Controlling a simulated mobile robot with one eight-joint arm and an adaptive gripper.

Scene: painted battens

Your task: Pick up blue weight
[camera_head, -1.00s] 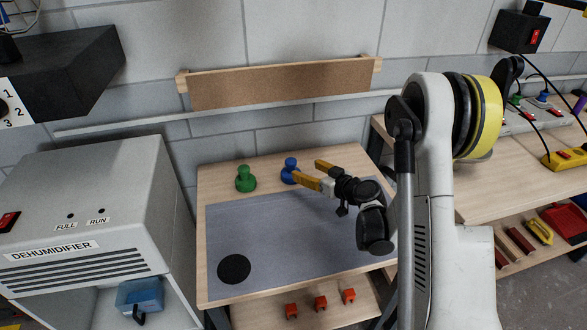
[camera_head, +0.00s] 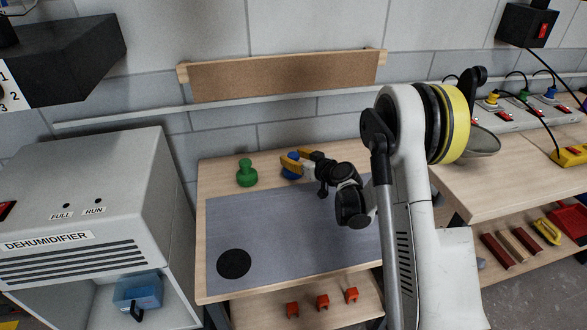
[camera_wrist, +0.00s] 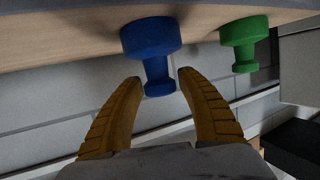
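The blue weight (camera_head: 291,171) stands at the back of the small table, partly hidden behind my gripper in the head view. In the wrist view the blue weight (camera_wrist: 151,50) has a wide base and a narrower knob, and the knob lies between my yellow fingertips. My gripper (camera_head: 292,163) is open around it; in the wrist view the fingers of my gripper (camera_wrist: 160,80) are apart, with a visible gap on the right side. Whether the left finger touches the knob I cannot tell.
A green weight (camera_head: 247,173) stands just left of the blue one and also shows in the wrist view (camera_wrist: 243,45). A grey mat (camera_head: 290,235) with a black disc (camera_head: 234,263) covers most of the table. A brown board (camera_head: 285,75) is on the wall behind.

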